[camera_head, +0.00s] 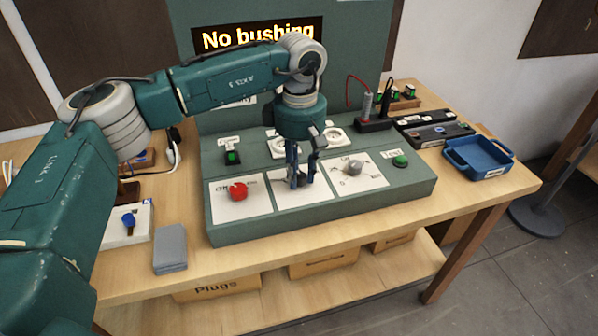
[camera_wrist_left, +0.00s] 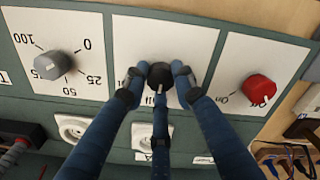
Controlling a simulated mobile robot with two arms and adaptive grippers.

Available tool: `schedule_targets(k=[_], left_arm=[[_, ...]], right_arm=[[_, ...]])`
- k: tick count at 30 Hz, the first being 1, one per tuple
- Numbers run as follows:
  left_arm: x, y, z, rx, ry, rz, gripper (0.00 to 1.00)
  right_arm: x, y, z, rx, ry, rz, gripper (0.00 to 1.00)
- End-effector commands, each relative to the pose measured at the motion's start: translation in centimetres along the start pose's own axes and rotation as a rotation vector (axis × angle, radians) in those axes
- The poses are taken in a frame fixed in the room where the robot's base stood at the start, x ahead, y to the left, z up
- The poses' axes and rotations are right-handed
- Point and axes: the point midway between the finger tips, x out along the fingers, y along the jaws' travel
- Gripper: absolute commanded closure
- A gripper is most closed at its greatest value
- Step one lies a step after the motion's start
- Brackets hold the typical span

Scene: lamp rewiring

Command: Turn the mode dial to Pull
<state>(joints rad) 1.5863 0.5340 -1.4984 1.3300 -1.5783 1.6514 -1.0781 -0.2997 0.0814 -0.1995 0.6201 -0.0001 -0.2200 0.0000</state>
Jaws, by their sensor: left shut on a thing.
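The mode dial is a dark round knob (camera_wrist_left: 160,74) on the middle white panel (camera_wrist_left: 123,38) of the green test box. In the head view, the fingers mostly hide it. My left gripper (camera_head: 299,182) reaches down from above and is shut on this dial, with fingertips around its sides in the wrist view. The panel's lettering is largely covered by the fingers, so I cannot read which mode the dial points at. My right gripper is in neither view.
A red knob (camera_head: 238,190) and a grey knob (camera_head: 356,166) flank the dial on neighbouring panels. A green button (camera_head: 400,161) sits at the right. A sign (camera_head: 256,35) reads "No bushing". A blue tray (camera_head: 479,156) and a grey block (camera_head: 170,248) lie on the table.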

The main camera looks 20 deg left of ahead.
Motion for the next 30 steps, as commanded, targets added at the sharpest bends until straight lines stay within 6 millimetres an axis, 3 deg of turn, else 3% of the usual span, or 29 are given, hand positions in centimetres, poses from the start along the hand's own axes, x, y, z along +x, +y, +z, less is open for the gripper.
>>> schedule_targets(k=[6,7,10,20,23,30], left_arm=[[-0.1,0.1,0.5,0.006,-0.008,0.002,1.00],[-0.1,0.1,0.5,0.006,-0.008,0.002,0.72],[0.0,0.0,0.4,0.005,-0.007,0.001,0.55],[-0.3,0.0,0.2,0.000,-0.003,0.000,0.55],[-1.4,0.1,0.2,0.000,-0.002,0.003,0.55],[-6.3,0.2,0.3,0.001,-0.002,0.005,0.55]], right_arm=[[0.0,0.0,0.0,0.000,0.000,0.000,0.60],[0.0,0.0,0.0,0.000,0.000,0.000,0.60],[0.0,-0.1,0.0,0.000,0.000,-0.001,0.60],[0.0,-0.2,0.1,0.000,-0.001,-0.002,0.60],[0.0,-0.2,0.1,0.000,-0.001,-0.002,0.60],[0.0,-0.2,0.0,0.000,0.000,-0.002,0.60]])
